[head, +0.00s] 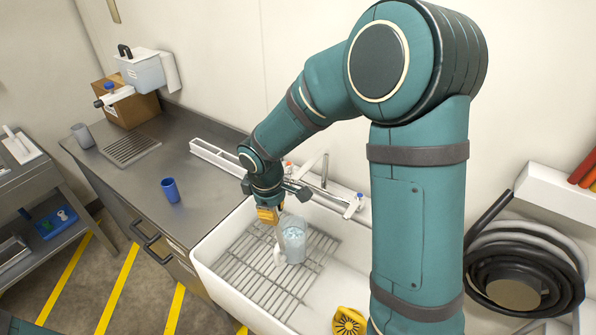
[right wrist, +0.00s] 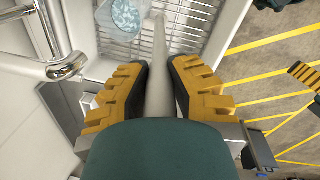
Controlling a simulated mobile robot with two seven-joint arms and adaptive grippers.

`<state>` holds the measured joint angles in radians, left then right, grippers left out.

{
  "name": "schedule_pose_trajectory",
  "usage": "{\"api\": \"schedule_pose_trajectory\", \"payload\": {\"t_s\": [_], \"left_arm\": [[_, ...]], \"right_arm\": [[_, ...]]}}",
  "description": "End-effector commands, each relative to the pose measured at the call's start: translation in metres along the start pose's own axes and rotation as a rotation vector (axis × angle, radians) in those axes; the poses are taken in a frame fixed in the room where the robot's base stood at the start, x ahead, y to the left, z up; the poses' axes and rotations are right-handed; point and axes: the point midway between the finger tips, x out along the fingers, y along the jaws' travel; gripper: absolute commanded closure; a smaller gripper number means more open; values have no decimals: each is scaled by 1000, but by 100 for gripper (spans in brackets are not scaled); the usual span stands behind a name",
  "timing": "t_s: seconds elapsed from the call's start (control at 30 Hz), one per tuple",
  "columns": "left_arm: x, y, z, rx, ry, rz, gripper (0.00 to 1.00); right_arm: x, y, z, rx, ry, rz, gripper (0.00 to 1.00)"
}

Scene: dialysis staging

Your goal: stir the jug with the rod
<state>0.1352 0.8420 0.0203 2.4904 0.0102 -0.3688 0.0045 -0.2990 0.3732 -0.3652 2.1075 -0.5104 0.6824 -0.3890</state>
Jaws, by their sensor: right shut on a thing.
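The clear jug (head: 293,241) stands on the wire rack in the white sink, with pale bluish, speckled contents. Part of it shows at the top of the right wrist view (right wrist: 122,14). My right gripper (head: 268,215) is above the sink, just up and left of the jug. Its yellow-backed fingers (right wrist: 159,88) are shut on a pale grey rod (right wrist: 159,65). The rod points away from the wrist and passes to the right of the jug's mouth in that view. I cannot tell how close its tip is to the jug.
The wire rack (head: 262,264) covers the sink (head: 218,252) floor. A tap (head: 324,170) rises behind the jug. A yellow round item (head: 349,322) is at the front right. A blue cup (head: 170,190) stands on the steel counter (head: 205,190), left of the sink.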

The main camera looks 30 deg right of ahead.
Motion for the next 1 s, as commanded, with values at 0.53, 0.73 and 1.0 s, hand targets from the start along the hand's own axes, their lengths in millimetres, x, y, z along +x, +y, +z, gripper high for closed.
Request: {"api": "schedule_pose_trajectory", "payload": {"t_s": [0.53,0.73,1.0], "left_arm": [[-29,10,-7,-2,9,3,27],[-31,11,-7,-3,9,3,27],[-21,7,-6,-3,10,2,27]], "right_arm": [[-53,62,37,-740,87,151,100],[-57,66,40,-812,100,163,100],[-46,65,40,-822,101,165,100]]}}
